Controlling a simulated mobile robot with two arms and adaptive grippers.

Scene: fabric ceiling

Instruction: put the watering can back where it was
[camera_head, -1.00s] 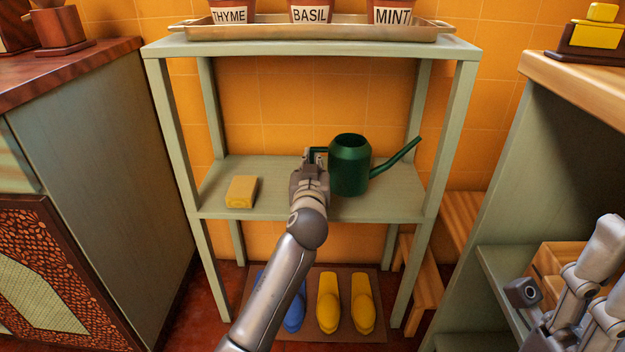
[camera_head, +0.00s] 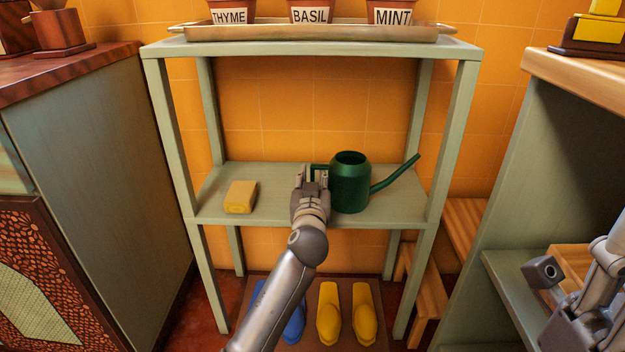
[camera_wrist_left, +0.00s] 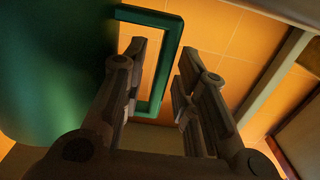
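The dark green watering can (camera_head: 350,185) stands upright on the middle shelf (camera_head: 265,190) of the pale green rack, right of centre, its spout pointing right. Its handle is on the left side. My left gripper (camera_head: 312,172) is at that handle, with its fingers spread. In the left wrist view, the fingers (camera_wrist_left: 158,85) stand apart on either side of the outer bar of the handle (camera_wrist_left: 166,70), with gaps showing. The can's body (camera_wrist_left: 50,70) fills the left of that view. Part of my right arm (camera_head: 600,290) shows at the right edge; its fingers are not visible.
A yellow block (camera_head: 240,197) lies on the same shelf, left of my gripper. A tray (camera_head: 310,32) with labelled herb pots is on the top shelf. Blue and yellow shoes are on a mat below. A counter (camera_head: 90,150) stands left, a wooden-topped unit (camera_head: 580,80) right.

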